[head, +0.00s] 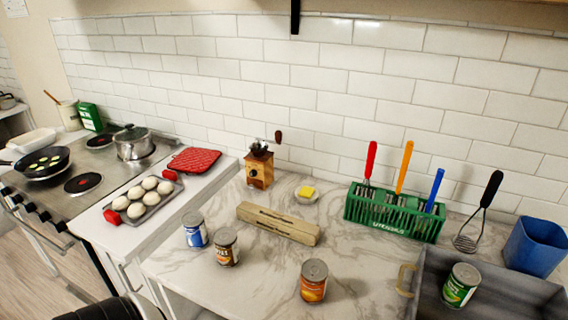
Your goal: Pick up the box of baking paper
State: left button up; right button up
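A long tan cardboard box (278,223), which looks like the box of baking paper, lies flat on the marble counter (205,280) near the middle of the head view. Its long side runs from left to lower right, and its full top and front show. Neither of my grippers shows in the head view. A dark, curved shape at the lower left edge is cut off and I cannot tell what it is.
Several cans stand before the box, including a blue one (195,230) and an orange one (313,281). A green utensil rack (393,214) and grey sink tray (428,264) are right.

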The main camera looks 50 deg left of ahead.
aim_at(300, 231)
jog(key=u, duration=1.5)
